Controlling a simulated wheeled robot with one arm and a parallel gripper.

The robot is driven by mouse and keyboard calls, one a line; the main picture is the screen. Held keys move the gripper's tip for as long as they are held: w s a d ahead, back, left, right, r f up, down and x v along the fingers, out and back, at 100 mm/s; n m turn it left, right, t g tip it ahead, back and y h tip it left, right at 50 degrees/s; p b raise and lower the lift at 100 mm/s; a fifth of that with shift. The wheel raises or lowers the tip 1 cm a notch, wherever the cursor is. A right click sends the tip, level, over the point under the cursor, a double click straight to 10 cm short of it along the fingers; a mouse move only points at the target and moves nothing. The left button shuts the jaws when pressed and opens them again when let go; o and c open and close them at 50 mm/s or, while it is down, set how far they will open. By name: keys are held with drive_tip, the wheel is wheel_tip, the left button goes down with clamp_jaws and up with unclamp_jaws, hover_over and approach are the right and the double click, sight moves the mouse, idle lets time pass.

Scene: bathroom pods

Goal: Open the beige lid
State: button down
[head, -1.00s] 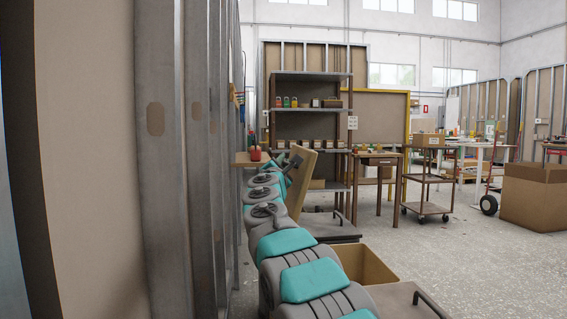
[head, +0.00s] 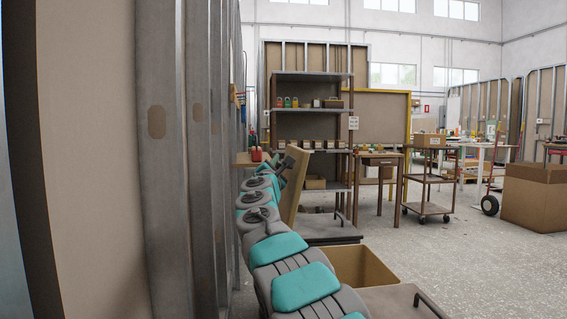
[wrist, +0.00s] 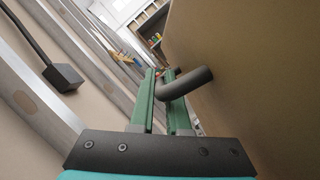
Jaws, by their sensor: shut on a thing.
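The beige lid (head: 296,186) stands raised and steeply tilted beyond my arm in the head view. In the wrist view its flat face (wrist: 265,85) fills the right side. A dark bar handle (wrist: 190,88) sticks out from that face. My gripper (wrist: 160,76) has its green fingers shut on this handle. In the head view my arm reaches forward along the wall to the lid, and the fingers are too small to make out. The lid's lower edge is partly hidden by my arm.
A wall with metal studs (head: 165,160) runs close along the left. An open beige bin (head: 358,266) sits between grey-brown covers with dark handles (head: 400,302). Shelves (head: 310,112), a cart (head: 428,180) and a cardboard box (head: 540,195) stand farther off.

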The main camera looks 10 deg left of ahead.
drive_tip(key=s+a+n+t+y+p, duration=0.1)
drive_tip(key=s+a+n+y+p, duration=0.1)
drive_tip(key=a, duration=0.8)
drive_tip(key=s+n+p, duration=0.1)
drive_tip(key=n+p, duration=0.1)
drive_tip(key=n, duration=0.1)
drive_tip(key=shift+f, duration=0.4)
drive_tip(key=shift+a, duration=0.1)
drive_tip(key=c, duration=1.2)
unclamp_jaws()
drive_tip(key=shift+o, duration=0.2)
drive_tip(key=shift+f, duration=0.1)
drive_tip(key=b+v, duration=0.7)
drive_tip(key=shift+s, duration=0.45)
